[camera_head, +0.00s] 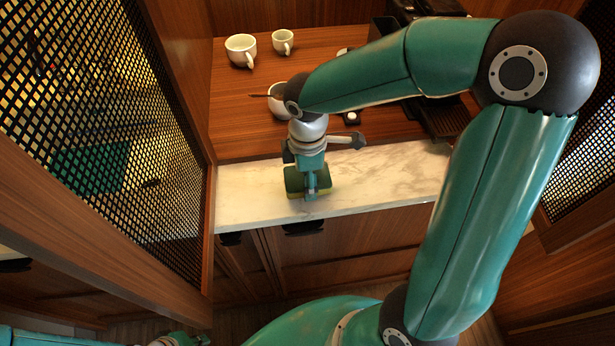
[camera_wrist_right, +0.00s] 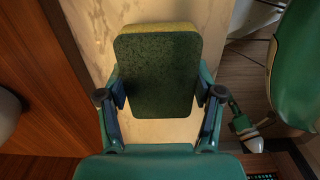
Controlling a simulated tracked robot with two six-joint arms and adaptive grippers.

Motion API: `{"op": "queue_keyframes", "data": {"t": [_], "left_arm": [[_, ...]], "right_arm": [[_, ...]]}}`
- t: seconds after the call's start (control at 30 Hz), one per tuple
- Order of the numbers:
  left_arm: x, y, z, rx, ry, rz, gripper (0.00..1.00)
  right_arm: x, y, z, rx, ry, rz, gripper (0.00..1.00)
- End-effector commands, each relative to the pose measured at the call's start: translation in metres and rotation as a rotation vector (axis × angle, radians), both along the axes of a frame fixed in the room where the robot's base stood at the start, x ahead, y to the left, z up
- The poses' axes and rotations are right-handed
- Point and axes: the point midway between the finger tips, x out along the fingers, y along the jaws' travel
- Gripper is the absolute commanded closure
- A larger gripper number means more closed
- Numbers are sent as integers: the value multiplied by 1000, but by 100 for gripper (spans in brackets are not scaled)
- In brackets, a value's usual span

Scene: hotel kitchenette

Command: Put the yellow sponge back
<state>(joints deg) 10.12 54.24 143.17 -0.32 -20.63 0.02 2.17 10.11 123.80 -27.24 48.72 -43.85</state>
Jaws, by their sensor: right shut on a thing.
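The yellow sponge (camera_head: 293,182) has a dark green scouring face and is at the marble counter strip (camera_head: 385,180) in the head view. My right gripper (camera_head: 310,185) points down and is shut on the sponge. In the right wrist view, the sponge (camera_wrist_right: 158,75) is between the two fingers of my right gripper (camera_wrist_right: 160,96), green face toward the camera, yellow edge at the top. I cannot tell whether it touches the marble. My left gripper (camera_head: 183,340) is low at the bottom edge of the head view, away from the counter, partly cut off; its jaws are unclear.
Two white cups (camera_head: 240,49) (camera_head: 283,41) stand on the wooden shelf (camera_head: 235,110) behind. Another white cup (camera_head: 279,102) is partly hidden behind my right wrist. A dark machine (camera_head: 425,8) is at the back. A mesh panel (camera_head: 110,130) bounds the left. Marble right of the sponge is clear.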

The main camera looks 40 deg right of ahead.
Motion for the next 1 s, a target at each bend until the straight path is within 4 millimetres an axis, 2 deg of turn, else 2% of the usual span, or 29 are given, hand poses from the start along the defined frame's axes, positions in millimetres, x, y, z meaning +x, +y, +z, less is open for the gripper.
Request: {"op": "queue_keyframes", "data": {"t": [0.07, 0.4, 0.43, 0.57, 1.0], "left_arm": [[0, 0, 0, 0, 0, 0, 100], [0, 0, -3, 0, 0, 0, 100], [0, 0, -2, 0, 0, 0, 100], [0, 0, -2, 0, 0, 0, 100], [0, 0, 1, 0, 0, 0, 100]], "right_arm": [[0, 0, -6, 1, 0, 0, 55], [0, 0, -9, 0, -1, -1, 55], [0, 0, -8, 0, -1, -1, 31], [0, 0, -8, 0, -1, -1, 9], [1, 0, -2, 0, -4, -1, 9]]}}
